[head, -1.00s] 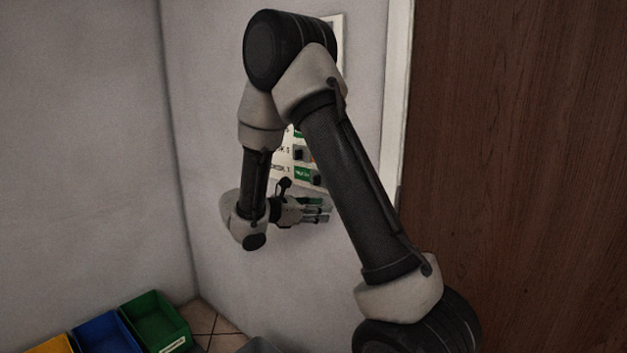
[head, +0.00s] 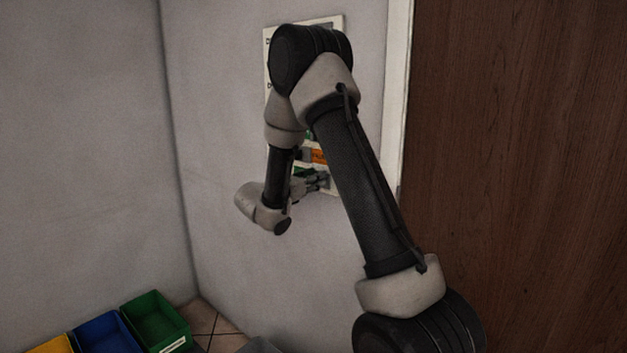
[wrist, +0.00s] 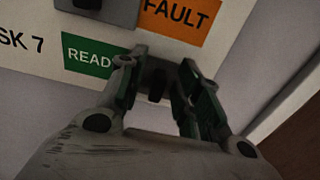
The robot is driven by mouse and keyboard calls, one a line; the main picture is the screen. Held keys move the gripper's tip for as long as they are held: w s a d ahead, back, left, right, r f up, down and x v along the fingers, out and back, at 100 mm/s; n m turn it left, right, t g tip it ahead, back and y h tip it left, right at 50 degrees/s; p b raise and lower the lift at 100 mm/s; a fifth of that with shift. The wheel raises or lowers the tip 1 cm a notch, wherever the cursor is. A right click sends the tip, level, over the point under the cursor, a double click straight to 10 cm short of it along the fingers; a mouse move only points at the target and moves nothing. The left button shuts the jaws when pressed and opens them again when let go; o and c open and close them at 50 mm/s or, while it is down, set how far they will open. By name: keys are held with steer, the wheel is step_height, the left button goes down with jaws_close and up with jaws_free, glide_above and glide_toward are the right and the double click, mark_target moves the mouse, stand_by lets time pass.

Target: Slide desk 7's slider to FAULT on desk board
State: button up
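The desk board (head: 333,186) is a white panel on the wall, partly hidden behind my arm in the head view. In the wrist view, the desk 7 row (wrist: 22,43) shows a green READY label (wrist: 85,60). Desk 7's slider (wrist: 156,82), a dark grey piece with a black knob, is just right of that label. My gripper (wrist: 160,85) is at this row with its fingers apart, one on each side of the knob. I cannot tell whether they touch it. In the head view my gripper (head: 318,180) is at the board's lower edge.
Above desk 7's row, another grey slider (wrist: 108,12) sits left of an orange FAULT label (wrist: 180,17). A brown door (head: 515,150) stands right of the board. Green (head: 155,320) and blue (head: 105,335) bins are at lower left. The wall below the board is clear.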

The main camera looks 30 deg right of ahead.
jaws_close()
steer(key=shift+w, duration=0.1)
steer(key=w+a, duration=0.2)
steer(key=w, duration=0.5)
steer(key=shift+w+a, duration=0.15)
steer(key=shift+a, duration=0.25)
jaws_free()
steer(key=v, duration=1.2)
steer(key=shift+w, duration=0.1)
